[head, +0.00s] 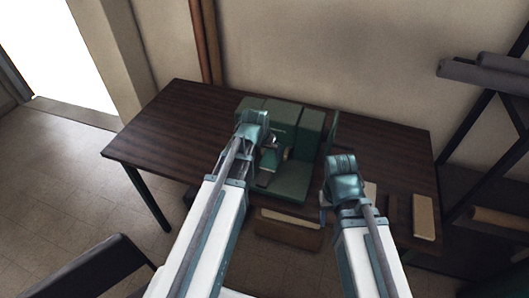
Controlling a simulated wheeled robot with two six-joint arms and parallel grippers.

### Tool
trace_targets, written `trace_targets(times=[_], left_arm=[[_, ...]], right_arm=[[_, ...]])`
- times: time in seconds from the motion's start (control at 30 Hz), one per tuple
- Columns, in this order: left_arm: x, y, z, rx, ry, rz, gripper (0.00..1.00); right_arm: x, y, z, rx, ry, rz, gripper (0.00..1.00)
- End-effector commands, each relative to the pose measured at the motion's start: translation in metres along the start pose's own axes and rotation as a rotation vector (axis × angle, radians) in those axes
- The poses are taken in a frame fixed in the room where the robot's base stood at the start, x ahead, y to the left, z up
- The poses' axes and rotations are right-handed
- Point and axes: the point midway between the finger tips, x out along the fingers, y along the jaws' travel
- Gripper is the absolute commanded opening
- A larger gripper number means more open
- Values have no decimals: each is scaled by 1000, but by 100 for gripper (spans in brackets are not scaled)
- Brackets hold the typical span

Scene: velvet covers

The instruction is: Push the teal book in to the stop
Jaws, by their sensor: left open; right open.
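A dark green holder (290,190) stands on the table, with several green book-like blocks (285,115) upright at its back. I cannot single out the teal book among these green shapes. My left gripper (273,147) is over the holder, in front of the upright blocks, and covers part of them. It is open; whether it touches anything is too small to tell. My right gripper (326,197) is to the right of the holder, near the table's front, open with nothing visible in it.
The dark wooden table (175,125) is clear on the left. A thin green upright panel (332,130) stands right of the blocks. A tan book-like piece (423,217) lies at the right. A brown box (288,232) is at the front edge. A dark rack (480,130) stands far right.

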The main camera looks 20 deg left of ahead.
Motion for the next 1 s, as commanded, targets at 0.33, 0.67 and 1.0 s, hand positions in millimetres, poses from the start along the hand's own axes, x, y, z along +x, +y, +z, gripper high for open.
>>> trace_targets(times=[0.33,0.67,1.0], left_arm=[[59,0,2,0,0,0,100],[103,0,1,0,0,0,100],[108,0,0,0,0,0,100]], right_arm=[[55,-5,-3,2,0,0,50],[95,-9,-6,2,0,0,50],[99,-10,-6,2,0,0,50]])
